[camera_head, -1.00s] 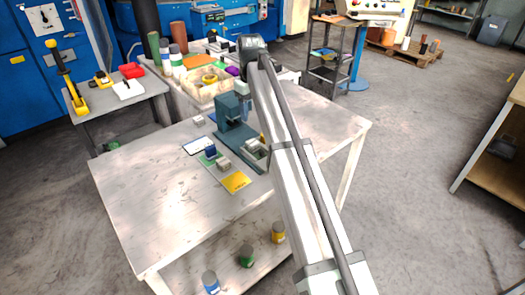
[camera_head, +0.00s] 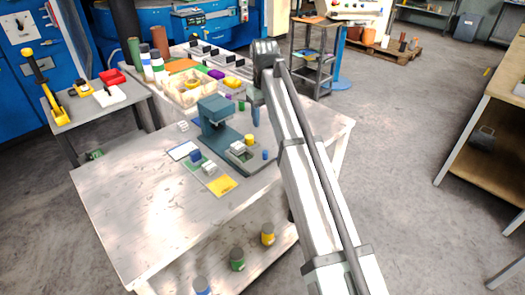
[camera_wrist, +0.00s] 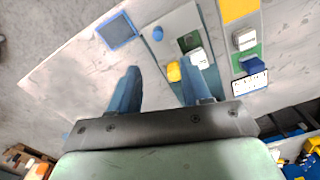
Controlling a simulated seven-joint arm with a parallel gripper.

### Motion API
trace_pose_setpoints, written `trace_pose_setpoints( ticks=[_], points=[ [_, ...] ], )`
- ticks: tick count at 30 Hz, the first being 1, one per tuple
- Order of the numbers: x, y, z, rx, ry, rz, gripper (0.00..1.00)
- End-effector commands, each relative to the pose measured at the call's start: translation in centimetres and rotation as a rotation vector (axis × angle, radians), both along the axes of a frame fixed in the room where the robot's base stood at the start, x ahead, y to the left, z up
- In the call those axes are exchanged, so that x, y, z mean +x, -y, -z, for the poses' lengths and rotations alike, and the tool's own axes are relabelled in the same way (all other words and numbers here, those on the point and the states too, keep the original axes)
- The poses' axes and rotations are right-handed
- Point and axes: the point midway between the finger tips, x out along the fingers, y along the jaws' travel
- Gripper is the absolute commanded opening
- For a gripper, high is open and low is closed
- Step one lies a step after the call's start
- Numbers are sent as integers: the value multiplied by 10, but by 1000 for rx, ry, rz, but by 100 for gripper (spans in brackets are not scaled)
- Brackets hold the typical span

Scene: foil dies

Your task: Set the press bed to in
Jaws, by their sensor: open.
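The teal press (camera_head: 214,118) stands on its base plate near the back of the white table, with its bed (camera_head: 236,158) at the front right of its column. A white block (camera_head: 238,148) and a yellow knob (camera_head: 249,139) show at the bed. In the wrist view the yellow knob (camera_wrist: 173,72) and white block (camera_wrist: 196,58) lie beyond the fingers, beside a dark green recess (camera_wrist: 188,42). My gripper (camera_head: 254,100) is open and empty, right of the press. Its blue fingers are spread in the wrist view (camera_wrist: 160,88), and the right one partly hides the press.
A small blue cylinder (camera_head: 265,155) stands on the plate right of the bed. A strip with blue and white blocks and a yellow card (camera_head: 221,186) lies at the front left. A crowded bench (camera_head: 190,90) is behind. The table's left side is clear.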

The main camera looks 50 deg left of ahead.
Motion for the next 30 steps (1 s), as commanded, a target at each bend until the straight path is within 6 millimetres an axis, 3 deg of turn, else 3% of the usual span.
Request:
trace_pose_setpoints(
  ticks=[5, 24, 30],
  points=[
    [2, 5, 13, -1, 0, 17, 48],
    [2, 4, 116, -1, 0, 15, 48],
    [2, 4, 132, 0, 0, 15, 48]
  ],
)
